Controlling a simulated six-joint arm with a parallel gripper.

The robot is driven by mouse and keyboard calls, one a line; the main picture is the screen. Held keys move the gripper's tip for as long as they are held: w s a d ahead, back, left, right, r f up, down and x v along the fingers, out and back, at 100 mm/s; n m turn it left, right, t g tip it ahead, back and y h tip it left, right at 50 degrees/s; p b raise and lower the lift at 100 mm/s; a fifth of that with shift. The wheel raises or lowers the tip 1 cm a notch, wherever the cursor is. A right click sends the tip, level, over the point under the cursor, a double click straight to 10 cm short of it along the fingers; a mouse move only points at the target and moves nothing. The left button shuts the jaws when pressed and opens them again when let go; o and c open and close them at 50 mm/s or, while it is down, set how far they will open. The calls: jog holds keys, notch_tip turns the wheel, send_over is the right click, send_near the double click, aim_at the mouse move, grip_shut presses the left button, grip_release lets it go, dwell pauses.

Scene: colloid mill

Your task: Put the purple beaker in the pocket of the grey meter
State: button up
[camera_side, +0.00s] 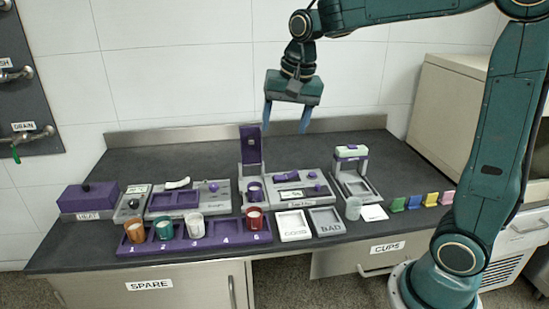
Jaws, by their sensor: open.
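The purple beaker (254,193) appears to stand upright at the foot of a machine with a tall purple column (251,147), left of its control panel. A small grey box (131,205) with a pale display and a dark round feature stands at the left, beside the purple heater; it looks like the grey meter, but I cannot be sure. Whether its dark round feature is a pocket is too small to tell. My gripper (285,129) is open and empty, pointing down, high above the back of the bench and well clear of the beaker.
A purple numbered rack (223,243) at the front holds orange, teal, white and red cups; slot 4 is empty. GOOD (293,226) and BAD (326,221) trays lie right of it. A clear cup (354,208) and a grey stand (352,170) are further right. The back of the bench is clear.

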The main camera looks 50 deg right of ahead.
jog(key=s+a+f+n+t, duration=0.1)
jog(key=s+n, duration=0.3)
jog(key=s, duration=0.6)
jog(key=s+a+n+t, duration=0.1)
jog(key=s+a+n, duration=0.2)
jog(key=s, duration=0.7)
jog(key=n, duration=0.2)
jog(key=shift+s+a+f+n+t, duration=0.2)
jog(key=shift+a+f+n+t, duration=0.1)
jog(key=shift+f+t, duration=0.1)
